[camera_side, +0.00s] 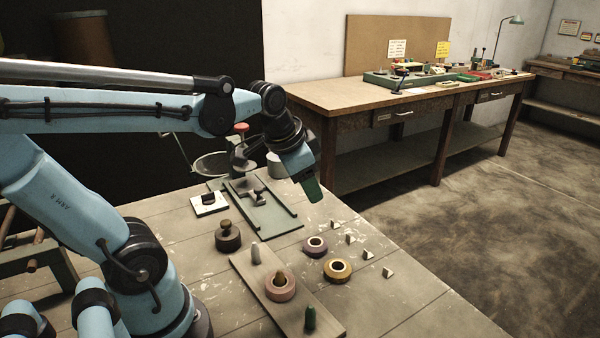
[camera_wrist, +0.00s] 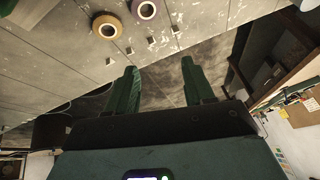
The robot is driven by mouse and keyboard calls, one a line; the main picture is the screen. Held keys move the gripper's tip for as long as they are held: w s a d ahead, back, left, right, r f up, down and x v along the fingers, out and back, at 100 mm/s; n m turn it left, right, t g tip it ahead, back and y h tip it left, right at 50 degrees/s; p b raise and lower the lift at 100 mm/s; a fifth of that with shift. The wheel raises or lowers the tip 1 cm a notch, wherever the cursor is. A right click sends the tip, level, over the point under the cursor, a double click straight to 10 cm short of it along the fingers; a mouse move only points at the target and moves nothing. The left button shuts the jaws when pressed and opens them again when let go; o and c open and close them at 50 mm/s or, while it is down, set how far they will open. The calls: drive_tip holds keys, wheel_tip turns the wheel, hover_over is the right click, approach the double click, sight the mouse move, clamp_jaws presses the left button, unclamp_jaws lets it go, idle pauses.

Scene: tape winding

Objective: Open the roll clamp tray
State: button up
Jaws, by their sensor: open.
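A flat green tray with side rails (camera_side: 275,222) lies on the near table in the side view. A small grey clamp or handle piece (camera_side: 257,198) sits on it; I take this to be the roll clamp tray. I cannot tell whether the clamp is open or shut. My gripper (camera_side: 313,193) is in the air, to the right of the tray's far end and apart from it. In the wrist view my gripper's two green fingers (camera_wrist: 160,82) are spread with nothing between them.
A board (camera_side: 252,275) with pegs carries a pink roll (camera_side: 280,293). A purple roll (camera_side: 315,253) and a yellow roll (camera_side: 338,277) lie beside several small wedges. A dark knobbed weight (camera_side: 228,240) and white pad (camera_side: 203,209) are near the tray. A workbench (camera_side: 340,98) stands behind.

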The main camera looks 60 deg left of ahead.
drive_tip(key=w+a+r+m+g, duration=0.1)
drive_tip(key=w+a+m+g, duration=0.15)
drive_tip(key=a, duration=1.05)
drive_tip(key=m+g+h, duration=0.1)
drive_tip(key=m+g, duration=0.2)
drive_tip(key=m, duration=0.1)
approach(258, 188)
drive_tip(key=shift+t, duration=0.25)
drive_tip(key=f, duration=0.8)
drive_tip(key=shift+s+f, duration=0.2)
drive_tip(key=shift+f, duration=0.05)
clamp_jaws()
